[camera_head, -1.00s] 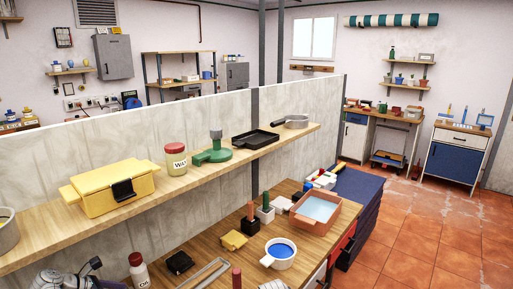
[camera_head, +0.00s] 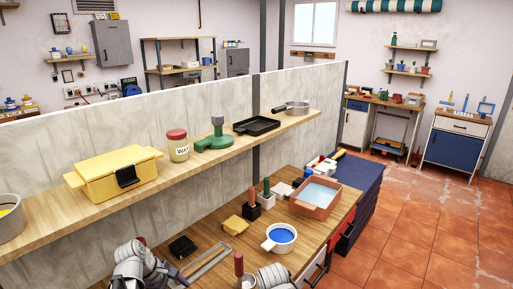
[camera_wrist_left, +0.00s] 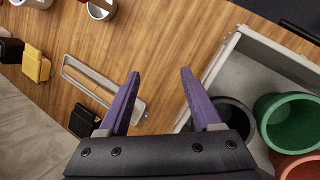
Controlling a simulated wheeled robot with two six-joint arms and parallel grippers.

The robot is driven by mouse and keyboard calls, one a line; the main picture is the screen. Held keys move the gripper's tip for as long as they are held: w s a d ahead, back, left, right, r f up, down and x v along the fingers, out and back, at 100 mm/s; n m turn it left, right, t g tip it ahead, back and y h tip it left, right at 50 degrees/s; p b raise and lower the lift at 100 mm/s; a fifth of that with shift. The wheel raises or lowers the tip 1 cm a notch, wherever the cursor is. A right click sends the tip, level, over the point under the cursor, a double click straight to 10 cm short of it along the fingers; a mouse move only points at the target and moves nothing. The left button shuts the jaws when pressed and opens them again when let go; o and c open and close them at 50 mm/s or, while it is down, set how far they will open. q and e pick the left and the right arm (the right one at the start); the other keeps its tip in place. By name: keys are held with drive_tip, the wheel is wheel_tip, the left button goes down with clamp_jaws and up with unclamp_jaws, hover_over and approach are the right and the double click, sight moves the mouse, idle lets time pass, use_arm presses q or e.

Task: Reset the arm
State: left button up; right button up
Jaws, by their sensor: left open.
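My left arm reaches in at the lower left of the head view. Its gripper shows in the left wrist view (camera_wrist_left: 160,73), with two purple fingers spread apart and nothing between them. The fingers are over the wooden workbench (camera_wrist_left: 165,45), between a flat grey metal frame (camera_wrist_left: 90,72) and a grey tray (camera_wrist_left: 213,55). A grey rounded part of mine is at the bottom edge, but my right gripper is not visible.
The tray holds a black pot (camera_wrist_left: 235,110), a green pot (camera_wrist_left: 285,120) and an orange pot (camera_wrist_left: 298,166). The bench also bears a white cup of blue paint (camera_head: 281,238), a yellow block (camera_head: 235,225) and a salmon tray (camera_head: 316,199). A shelf (camera_head: 75,222) runs above the bench.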

use_arm(q)
drive_tip(key=s+d+m+g+y, duration=0.1)
drive_tip(key=s+d+m+y, duration=0.2)
drive_tip(key=s+d+m, duration=0.2)
drive_tip(key=s+d+f+m+g+y, duration=0.1)
drive_tip(key=s+d+m+y, duration=0.2)
drive_tip(key=d+m, duration=0.9)
drive_tip(key=shift+s+f+m+p, duration=0.15)
drive_tip(key=shift+s+m+p, duration=0.2)
drive_tip(key=shift+s+m, duration=1)
